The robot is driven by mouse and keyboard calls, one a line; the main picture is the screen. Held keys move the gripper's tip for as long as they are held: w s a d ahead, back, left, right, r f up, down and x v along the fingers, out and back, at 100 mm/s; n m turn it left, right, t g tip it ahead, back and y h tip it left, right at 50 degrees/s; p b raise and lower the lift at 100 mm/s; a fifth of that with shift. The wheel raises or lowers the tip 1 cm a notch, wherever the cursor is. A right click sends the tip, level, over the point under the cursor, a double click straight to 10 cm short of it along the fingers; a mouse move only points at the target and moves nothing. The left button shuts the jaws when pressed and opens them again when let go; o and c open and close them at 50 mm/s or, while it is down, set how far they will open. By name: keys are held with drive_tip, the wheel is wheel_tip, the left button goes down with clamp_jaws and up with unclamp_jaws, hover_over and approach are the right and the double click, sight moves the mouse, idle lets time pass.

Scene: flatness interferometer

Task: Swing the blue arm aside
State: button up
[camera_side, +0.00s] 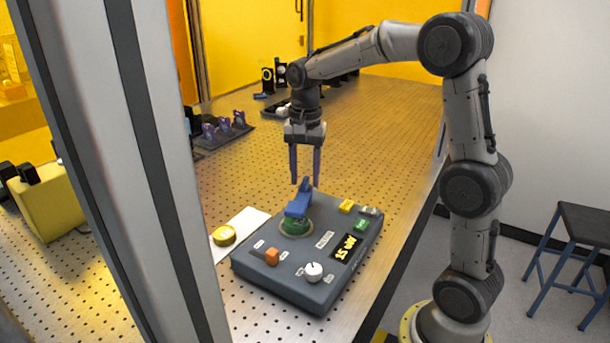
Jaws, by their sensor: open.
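The blue arm (298,204) sits on top of a dark grey control box, over a green round part (296,225), with one end raised toward the back. My gripper (306,181) points straight down just above the blue arm's raised end. Its two purple-grey fingers are apart with nothing seen between them. The fingertips look close to the blue arm, but I cannot tell from this angle whether they touch it or stand around it.
The control box (322,293) carries an orange knob (272,257), a white dial (313,271), a display (346,248) and yellow and green buttons. A grey post (110,150) stands in the left foreground.

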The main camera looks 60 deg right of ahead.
drive_tip(key=shift+f, duration=0.2)
clamp_jaws()
idle(1.4)
